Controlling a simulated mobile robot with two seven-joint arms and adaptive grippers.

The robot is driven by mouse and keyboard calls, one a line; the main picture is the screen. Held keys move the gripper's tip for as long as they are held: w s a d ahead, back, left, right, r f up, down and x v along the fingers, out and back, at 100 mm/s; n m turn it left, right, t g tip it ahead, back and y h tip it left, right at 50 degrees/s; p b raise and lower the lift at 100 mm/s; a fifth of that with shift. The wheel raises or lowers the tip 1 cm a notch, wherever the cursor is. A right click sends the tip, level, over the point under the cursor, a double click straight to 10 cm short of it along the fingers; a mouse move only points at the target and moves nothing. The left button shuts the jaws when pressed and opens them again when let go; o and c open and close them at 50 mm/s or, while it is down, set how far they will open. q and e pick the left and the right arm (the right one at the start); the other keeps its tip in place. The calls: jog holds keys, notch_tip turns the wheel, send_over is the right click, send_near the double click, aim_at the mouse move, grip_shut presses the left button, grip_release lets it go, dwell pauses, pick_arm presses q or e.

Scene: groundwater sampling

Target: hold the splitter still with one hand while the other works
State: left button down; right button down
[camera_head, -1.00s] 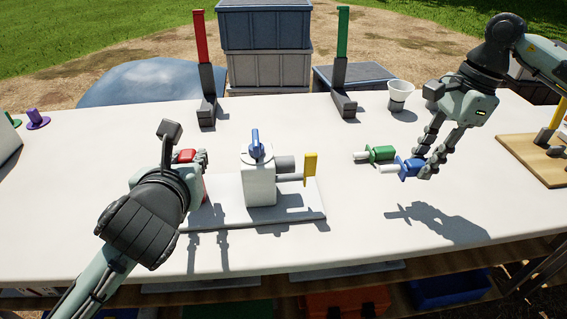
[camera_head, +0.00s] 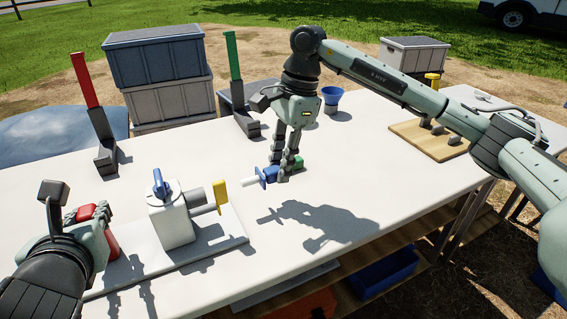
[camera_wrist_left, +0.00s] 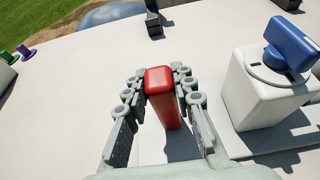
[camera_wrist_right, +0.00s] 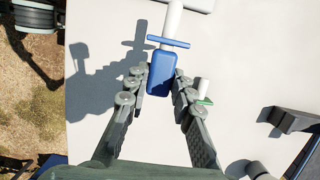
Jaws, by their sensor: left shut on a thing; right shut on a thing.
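The splitter is a white block (camera_head: 172,226) on a white base plate (camera_head: 225,240), with a blue knob (camera_head: 160,186) on top, a grey side port and a yellow handle (camera_head: 220,196). My left gripper (camera_head: 88,216) is shut on the upright red handle (camera_head: 111,242) beside the block; the left wrist view shows the fingers on both sides of the red handle (camera_wrist_left: 160,92). My right gripper (camera_head: 284,176) is shut on a blue piece (camera_wrist_right: 162,72) with a flange and a white nozzle. The nozzle points left, toward the yellow handle, apart from it.
A green piece (camera_head: 298,163) lies behind the blue one. Behind stand a red post (camera_head: 84,80), a green post (camera_head: 233,55), a blue cup (camera_head: 331,96) in a grey holder, and stacked grey crates (camera_head: 158,60). A wooden board (camera_head: 440,142) lies right. The table's front middle is clear.

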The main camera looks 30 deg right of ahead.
jog(key=shift+a, duration=2.9)
jog(key=shift+a, duration=2.25)
jog(key=c, duration=1.2)
grip_release()
jog(key=shift+s, duration=0.1)
jog(key=v, duration=1.2)
pick_arm(q)
jog(key=c, duration=1.2)
grip_release()
